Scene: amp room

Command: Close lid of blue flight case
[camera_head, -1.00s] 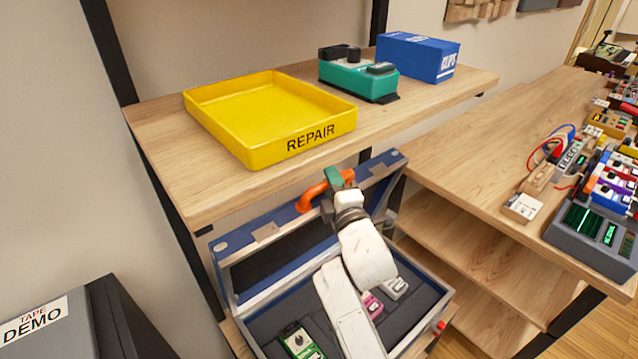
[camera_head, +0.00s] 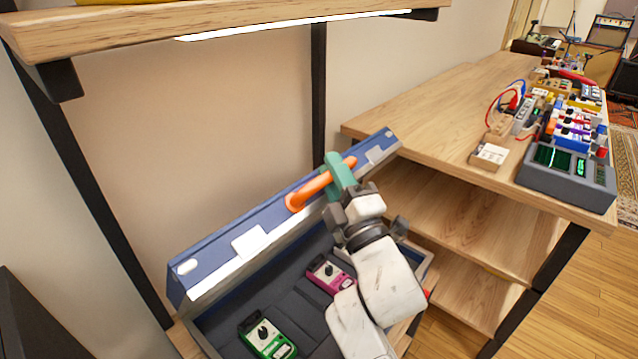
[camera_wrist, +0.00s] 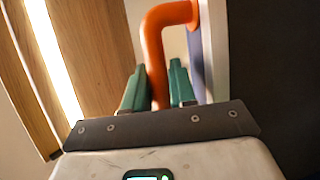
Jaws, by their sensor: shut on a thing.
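An orange handle (camera_head: 312,190) sits on the lid's edge. My gripper (camera_head: 338,172), with green fingers, is shut on the orange handle. In the wrist view the two green fingers (camera_wrist: 160,88) stand on either side of the orange handle bar (camera_wrist: 153,48). Inside the case are a green pedal (camera_head: 265,338) and a pink pedal (camera_head: 328,276). My arm covers the right part of the case.
A wooden shelf (camera_head: 150,28) with a light strip under it hangs above the case. To the right is a wooden bench (camera_head: 440,115) with lower shelves and several pedals. A dark device with green screens (camera_head: 565,180) sits at its near corner.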

